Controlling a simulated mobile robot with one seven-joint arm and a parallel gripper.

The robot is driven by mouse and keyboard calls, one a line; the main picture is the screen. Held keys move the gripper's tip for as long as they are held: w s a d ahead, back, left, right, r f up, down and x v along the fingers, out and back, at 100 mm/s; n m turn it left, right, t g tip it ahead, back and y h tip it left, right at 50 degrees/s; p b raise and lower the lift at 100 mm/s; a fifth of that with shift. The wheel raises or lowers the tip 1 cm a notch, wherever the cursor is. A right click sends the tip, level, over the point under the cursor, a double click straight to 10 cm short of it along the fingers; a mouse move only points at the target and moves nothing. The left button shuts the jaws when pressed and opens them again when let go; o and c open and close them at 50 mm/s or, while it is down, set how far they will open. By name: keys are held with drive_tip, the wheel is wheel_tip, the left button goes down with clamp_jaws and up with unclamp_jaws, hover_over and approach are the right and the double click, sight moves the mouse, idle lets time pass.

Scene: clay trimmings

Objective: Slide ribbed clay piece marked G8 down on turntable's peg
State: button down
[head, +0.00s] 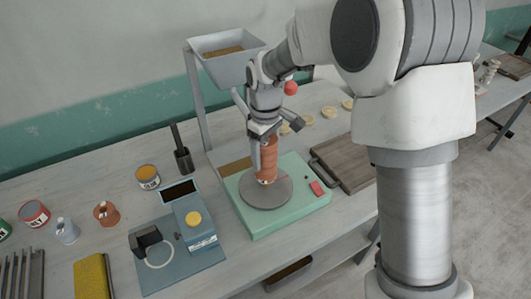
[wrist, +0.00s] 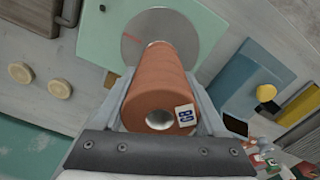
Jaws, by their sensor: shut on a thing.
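The ribbed clay piece (head: 267,160) is an orange-brown cylinder, held roughly upright above the turntable. In the wrist view the clay piece (wrist: 158,85) shows a round bore in its near end and a small white tag (wrist: 185,115) with blue marking, seemingly G8. My gripper (head: 263,148) is shut on the piece, one finger on each side; it also shows in the wrist view (wrist: 163,100). The turntable's grey disc (head: 266,194) lies directly beneath. The peg is hidden or too small to make out, so I cannot tell whether the piece is around it.
The turntable sits on a mint-green base (head: 300,207) with a red button (head: 317,188). Left of it stands a blue device with a yellow knob (head: 193,218). A dark wooden board (head: 345,165) lies to the right. A grey hopper (head: 225,55) on legs stands behind.

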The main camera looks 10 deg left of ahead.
drive_tip(key=shift+f+b, duration=0.85)
drive_tip(key=shift+f, duration=0.4)
idle(1.0)
